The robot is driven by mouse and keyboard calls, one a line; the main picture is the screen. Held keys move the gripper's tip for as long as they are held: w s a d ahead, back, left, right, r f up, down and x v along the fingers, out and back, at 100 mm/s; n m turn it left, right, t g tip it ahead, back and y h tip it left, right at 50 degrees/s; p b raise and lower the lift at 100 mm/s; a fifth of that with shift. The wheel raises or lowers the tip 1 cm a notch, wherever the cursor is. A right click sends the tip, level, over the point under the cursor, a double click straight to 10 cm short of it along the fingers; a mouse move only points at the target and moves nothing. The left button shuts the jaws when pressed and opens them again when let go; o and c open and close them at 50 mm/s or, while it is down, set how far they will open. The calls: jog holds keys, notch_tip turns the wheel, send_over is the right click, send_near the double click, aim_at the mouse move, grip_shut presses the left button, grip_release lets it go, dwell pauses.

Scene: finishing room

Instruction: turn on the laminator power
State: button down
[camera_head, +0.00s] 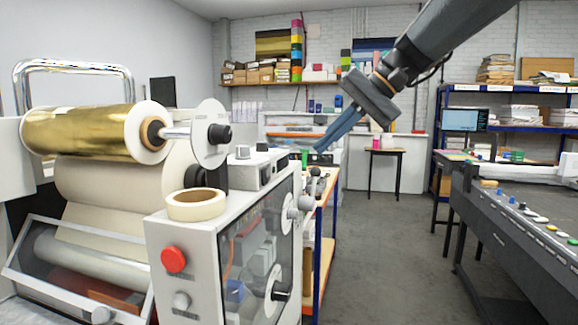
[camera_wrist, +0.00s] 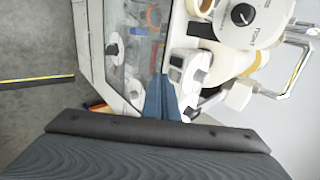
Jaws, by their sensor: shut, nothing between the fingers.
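The laminator (camera_head: 185,235) fills the left side of the head view, a white machine with a gold foil roll (camera_head: 90,132) on top. A large red button (camera_head: 173,259) and a grey knob (camera_head: 181,301) sit on its front. A small control box (camera_head: 262,170) with dark tops stands on its upper right. The control box also shows in the wrist view (camera_wrist: 183,72), to the right of the fingers. My gripper (camera_head: 318,150) is shut and empty, reaching down from the upper right, above and beyond the laminator. In the wrist view, my gripper (camera_wrist: 160,80) overlaps the laminator's clear side panel. I cannot make out which control is the power switch.
A roll of tape (camera_head: 196,211) lies on the laminator's top. A workbench (camera_head: 320,215) with an orange edge stands behind it. A long grey machine (camera_head: 520,225) with coloured buttons is at the right. The grey floor (camera_head: 395,260) between them is clear.

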aim_at(265, 177)
jog(key=shift+w+a+r+p+x, duration=0.1)
jog(key=shift+a+r+p+x, duration=0.2)
jog(key=shift+p+x, duration=1.2)
jog(key=shift+w+a+r+p+x, duration=0.1)
jog(key=shift+a+r+p+x, duration=0.15)
jog(key=shift+x, duration=2.55)
jog(key=shift+w+a+r+p+x, duration=0.1)
jog(key=shift+a+r+p+x, duration=0.2)
jog(key=shift+p+x, duration=1.25)
jog(key=shift+w+a+f+b, duration=0.1)
jog(key=shift+a+f+b, duration=0.35)
jog(key=shift+b, duration=0.25)
jog(key=shift+d, duration=0.15)
